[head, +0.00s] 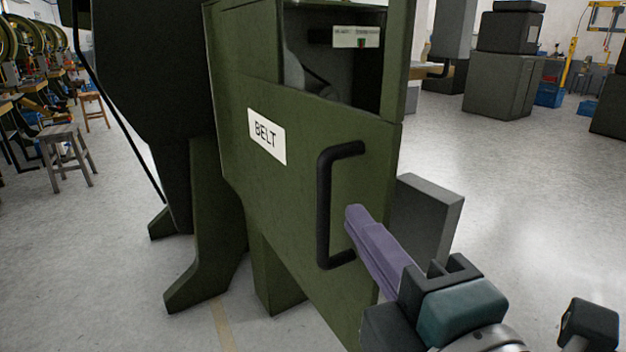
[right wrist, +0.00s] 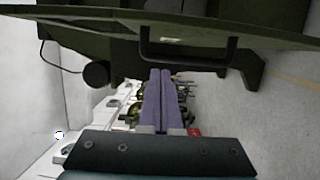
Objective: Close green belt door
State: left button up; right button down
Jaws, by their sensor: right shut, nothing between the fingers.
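The green belt door (head: 285,190) is a large dark green panel with a white BELT label (head: 267,136) and a black bar handle (head: 324,210). It stands at an angle to the green machine body (head: 240,50), and an opening shows above it. My right gripper (head: 352,218) has its purple fingers together, empty, with the tips beside the handle in the head view; whether they touch it I cannot tell. In the right wrist view the closed fingers (right wrist: 160,82) point towards the handle (right wrist: 185,62) and the door edge (right wrist: 200,22). My left gripper is out of view.
A grey block (head: 428,215) shows behind the door's right edge. Wooden stools (head: 66,150) and a row of machines stand at the left. Dark cabinets (head: 500,80) and a blue bin (head: 549,94) stand at the back right.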

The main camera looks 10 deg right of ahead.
aim_at(378, 195)
jog(key=w, duration=0.4)
jog(key=shift+a+r, duration=0.1)
jog(key=shift+r, duration=0.05)
jog(key=d, duration=0.1)
jog(key=w+d+p, duration=0.1)
jog(key=shift+w+d, duration=0.3)
jog(key=shift+d, duration=0.1)
jog(key=shift+w+d, duration=0.15)
jog(key=shift+d, duration=0.35)
